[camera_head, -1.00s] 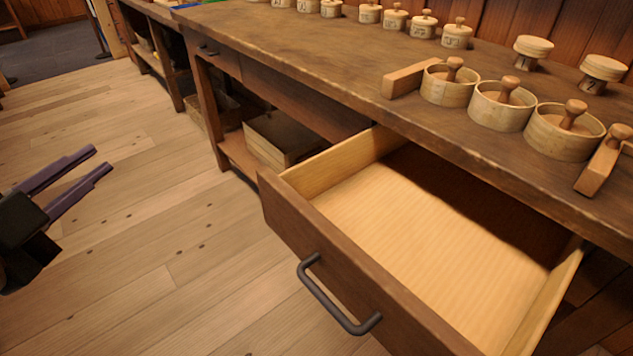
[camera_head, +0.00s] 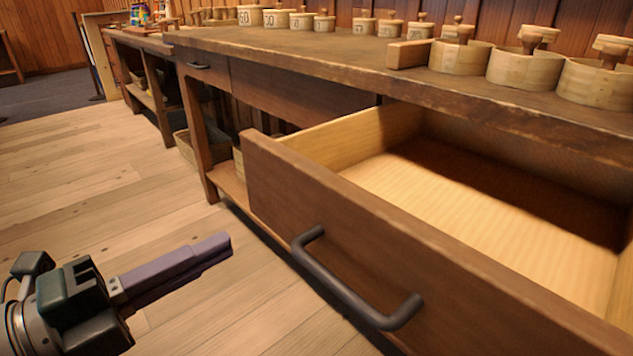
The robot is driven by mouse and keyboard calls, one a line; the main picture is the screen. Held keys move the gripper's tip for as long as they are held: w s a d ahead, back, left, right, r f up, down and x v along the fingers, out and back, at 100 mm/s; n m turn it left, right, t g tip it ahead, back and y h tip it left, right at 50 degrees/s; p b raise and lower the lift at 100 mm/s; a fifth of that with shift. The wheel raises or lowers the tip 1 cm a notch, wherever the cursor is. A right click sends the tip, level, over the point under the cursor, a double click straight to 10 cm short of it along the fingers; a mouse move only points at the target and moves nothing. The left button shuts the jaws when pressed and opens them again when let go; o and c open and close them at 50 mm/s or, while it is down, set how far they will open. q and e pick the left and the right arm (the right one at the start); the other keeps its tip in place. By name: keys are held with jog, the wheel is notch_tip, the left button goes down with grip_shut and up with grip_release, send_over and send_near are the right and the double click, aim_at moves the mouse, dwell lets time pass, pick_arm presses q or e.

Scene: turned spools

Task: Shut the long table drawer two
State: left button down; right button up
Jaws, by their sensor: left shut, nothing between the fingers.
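The long wooden table (camera_head: 300,47) runs from the back left to the right. A large drawer (camera_head: 375,236) stands pulled out of its front, and its light inside looks empty. A dark bar handle (camera_head: 345,290) is on the drawer's front panel. A second, closed drawer with a small handle (camera_head: 199,65) is at the table's far left end. My left gripper (camera_head: 228,244) is at lower left, shut and empty, with its purple fingers together. It is over the floor, to the left of the open drawer's handle and apart from it. My right gripper is not in view.
Several round wooden boxes (camera_head: 459,56) with knobbed pegs and several numbered lidded pots (camera_head: 301,21) stand on the table. A low shelf (camera_head: 228,183) under the table holds boxes. The wooden floor (camera_head: 110,185) at left is clear.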

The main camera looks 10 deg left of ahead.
aim_at(288, 212)
pick_arm(q)
jog(key=b+x, duration=0.1)
jog(key=x, duration=0.6)
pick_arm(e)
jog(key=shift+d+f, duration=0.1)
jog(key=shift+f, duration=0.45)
